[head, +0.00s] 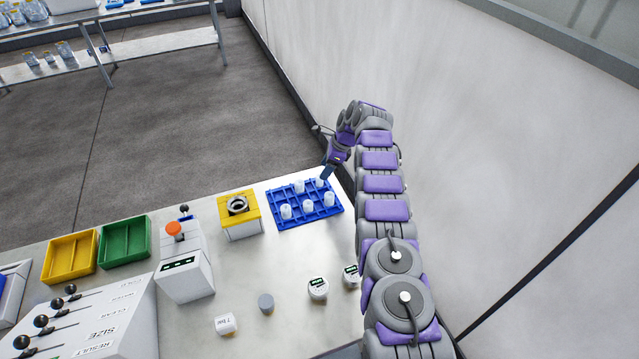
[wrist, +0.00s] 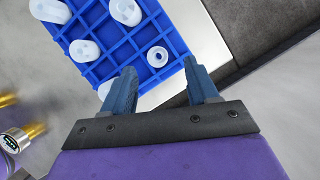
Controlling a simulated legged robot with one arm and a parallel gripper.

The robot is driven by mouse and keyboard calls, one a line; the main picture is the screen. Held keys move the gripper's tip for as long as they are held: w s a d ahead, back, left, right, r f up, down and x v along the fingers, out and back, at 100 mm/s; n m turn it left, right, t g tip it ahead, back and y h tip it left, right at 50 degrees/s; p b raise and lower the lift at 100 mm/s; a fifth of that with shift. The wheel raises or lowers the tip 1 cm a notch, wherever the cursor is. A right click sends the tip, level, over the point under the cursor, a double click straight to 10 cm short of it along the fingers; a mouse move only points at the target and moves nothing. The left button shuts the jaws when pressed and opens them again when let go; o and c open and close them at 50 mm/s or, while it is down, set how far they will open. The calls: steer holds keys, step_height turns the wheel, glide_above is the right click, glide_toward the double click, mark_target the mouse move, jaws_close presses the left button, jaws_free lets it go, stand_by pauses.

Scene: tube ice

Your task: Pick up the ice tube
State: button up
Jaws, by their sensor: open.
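A blue gridded rack (head: 320,213) lies on the table and holds several whitish ice tubes, among them one at its front left (head: 286,211). The rack also fills the upper left of the wrist view (wrist: 110,45). There, one ice tube (wrist: 157,56) shows its round hollow end just beyond the gap between my fingertips. My gripper (wrist: 160,69) is open and empty, pointing down at the rack's far right part. In the head view my gripper (head: 327,173) partly hides the tube there.
A yellow block with a dark ring (head: 239,215) stands left of the rack. Further left are a device with an orange knob (head: 174,231), a green tray (head: 124,242) and a yellow tray (head: 69,256). A wall rises on the right.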

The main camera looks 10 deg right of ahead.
mark_target(320, 181)
steer(key=b+x, duration=0.1)
steer(key=x, duration=0.3)
steer(key=shift+a+f, duration=0.1)
steer(key=shift+f, duration=0.05)
jaws_close()
stand_by(0.4)
